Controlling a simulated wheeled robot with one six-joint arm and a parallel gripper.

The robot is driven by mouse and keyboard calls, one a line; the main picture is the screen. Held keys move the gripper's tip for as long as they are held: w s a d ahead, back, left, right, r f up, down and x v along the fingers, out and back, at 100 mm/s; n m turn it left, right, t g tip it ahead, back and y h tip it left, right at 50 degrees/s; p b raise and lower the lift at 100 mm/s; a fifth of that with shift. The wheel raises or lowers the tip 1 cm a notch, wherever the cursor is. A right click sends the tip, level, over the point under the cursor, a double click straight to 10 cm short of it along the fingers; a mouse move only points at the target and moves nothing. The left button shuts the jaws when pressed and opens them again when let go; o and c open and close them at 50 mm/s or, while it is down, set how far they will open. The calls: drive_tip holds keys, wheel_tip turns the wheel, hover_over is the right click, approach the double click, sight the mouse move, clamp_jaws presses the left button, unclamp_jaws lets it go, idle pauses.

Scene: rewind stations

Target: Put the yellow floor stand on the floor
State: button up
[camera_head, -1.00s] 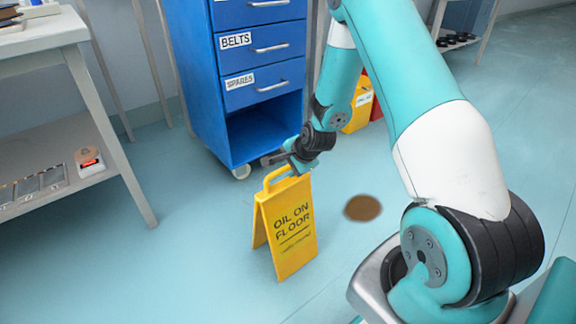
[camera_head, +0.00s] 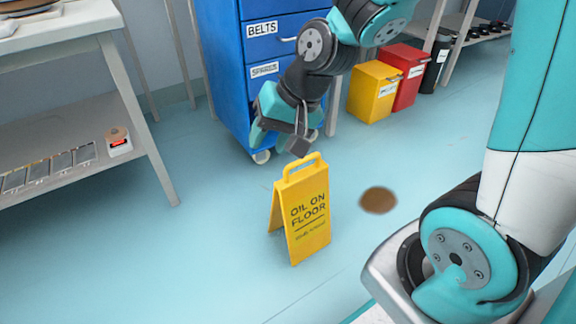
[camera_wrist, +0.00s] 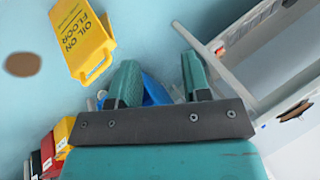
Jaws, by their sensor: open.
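The yellow floor stand (camera_head: 309,212), printed "OIL ON FLOOR", stands upright on the floor beside a brown oil spot (camera_head: 378,200). My gripper (camera_head: 284,148) is just above and behind its handle in the head view, apart from it. In the wrist view the stand (camera_wrist: 82,36) shows at the upper left, outside the fingers. My gripper (camera_wrist: 160,82) there has its two teal fingers spread with nothing between them.
A blue drawer cabinet (camera_head: 262,52) stands behind my gripper. Yellow (camera_head: 375,92) and red (camera_head: 408,76) bins stand to its right. A grey workbench (camera_head: 70,35) is at the left.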

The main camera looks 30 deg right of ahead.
drive_tip(key=s+a+r+n+g, duration=0.1)
drive_tip(key=s+a+r+n, duration=0.2)
drive_tip(key=s+n, duration=0.2)
drive_tip(key=s+a+r+n+g, duration=0.2)
drive_tip(key=s+a+r+n, duration=0.1)
drive_tip(key=s, duration=0.6)
drive_tip(key=r+n, duration=0.1)
drive_tip(key=n, duration=0.1)
drive_tip(key=shift+s+n, duration=0.3)
drive_tip(key=shift+n, duration=0.1)
